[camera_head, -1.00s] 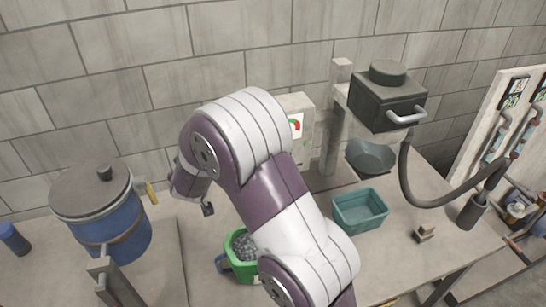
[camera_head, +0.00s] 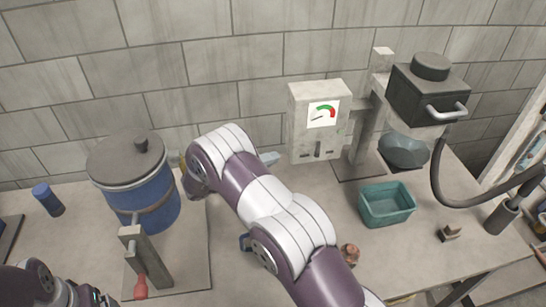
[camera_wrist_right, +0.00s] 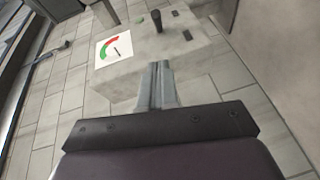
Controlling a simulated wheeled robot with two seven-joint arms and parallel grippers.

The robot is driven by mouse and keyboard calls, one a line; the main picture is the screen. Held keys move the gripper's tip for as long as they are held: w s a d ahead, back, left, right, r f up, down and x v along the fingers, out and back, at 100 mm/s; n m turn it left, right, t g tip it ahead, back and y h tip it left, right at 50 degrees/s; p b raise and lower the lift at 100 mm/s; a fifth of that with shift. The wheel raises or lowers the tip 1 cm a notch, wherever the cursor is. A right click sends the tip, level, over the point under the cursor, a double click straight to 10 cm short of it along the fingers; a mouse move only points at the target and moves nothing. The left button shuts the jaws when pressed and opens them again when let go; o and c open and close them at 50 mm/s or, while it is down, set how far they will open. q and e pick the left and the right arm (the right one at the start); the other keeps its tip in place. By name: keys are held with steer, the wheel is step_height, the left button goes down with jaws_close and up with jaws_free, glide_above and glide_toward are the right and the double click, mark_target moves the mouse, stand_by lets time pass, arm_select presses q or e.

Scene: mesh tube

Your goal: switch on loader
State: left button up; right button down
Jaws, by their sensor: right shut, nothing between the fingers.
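The pale grey box with a red-green gauge (camera_head: 317,112) stands by the wall in the head view. A short dark lever (camera_head: 318,149) sits low on its front; its black knob (camera_wrist_right: 156,20) shows in the right wrist view. The dark loader-like box with a silver handle (camera_head: 428,92) is right of it. My right gripper (camera_head: 270,158) shows partly, its fingers poking out behind my arm, left of the gauge box. In the right wrist view its fingers (camera_wrist_right: 160,68) are together and empty, overlapping the gauge box's edge in the picture; contact cannot be told. My left gripper is out of view.
A blue lidded pot (camera_head: 153,208) stands at the left, with a grey post (camera_head: 145,252) before it. A black hose (camera_head: 470,205) curves down to the table. My right arm covers the middle.

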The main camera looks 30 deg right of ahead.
steer(key=p, duration=0.2)
glide_toward(318, 149)
steer(key=w+d, duration=0.1)
steer(key=w, duration=0.2)
steer(key=s+d, duration=0.1)
steer(key=d+f+p, duration=0.1)
steer(key=s+d+p, duration=0.1)
steer(key=shift+s+d+f, duration=0.15)
steer(key=shift+s+d, duration=0.15)
steer(key=shift+d, duration=0.05)
steer(key=shift+s, duration=0.1)
